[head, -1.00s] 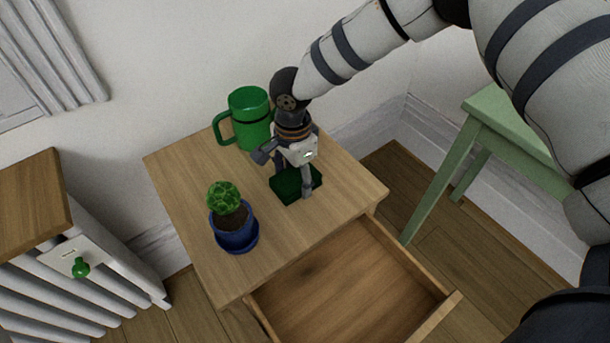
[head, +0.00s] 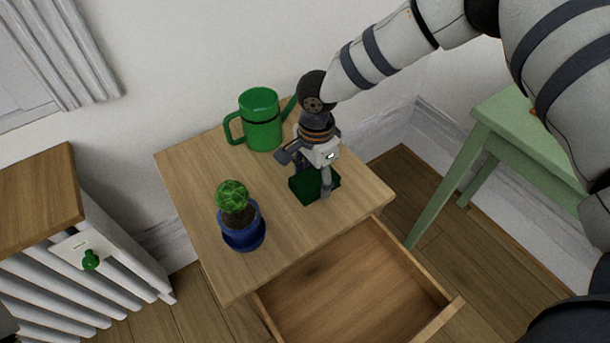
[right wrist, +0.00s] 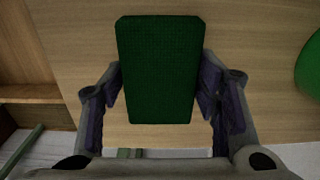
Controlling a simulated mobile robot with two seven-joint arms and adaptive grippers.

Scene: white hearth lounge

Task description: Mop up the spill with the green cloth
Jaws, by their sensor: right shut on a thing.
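The green cloth (head: 302,190) is a dark green, block-like pad on the wooden table top, near its right side. My right gripper (head: 306,175) comes down over it from above, with its fingers shut on the cloth's two sides. In the right wrist view the cloth (right wrist: 160,70) fills the space between the two fingers. I see no spill in either view; whether any lies under the cloth is hidden. My left gripper is not in view.
A green mug (head: 262,122) stands at the table's back, close behind my right gripper. A potted plant in a blue pot (head: 243,232) stands at the front left. An open, empty drawer (head: 350,290) juts out below the table's (head: 190,180) front edge. A green stool (head: 510,120) stands at right.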

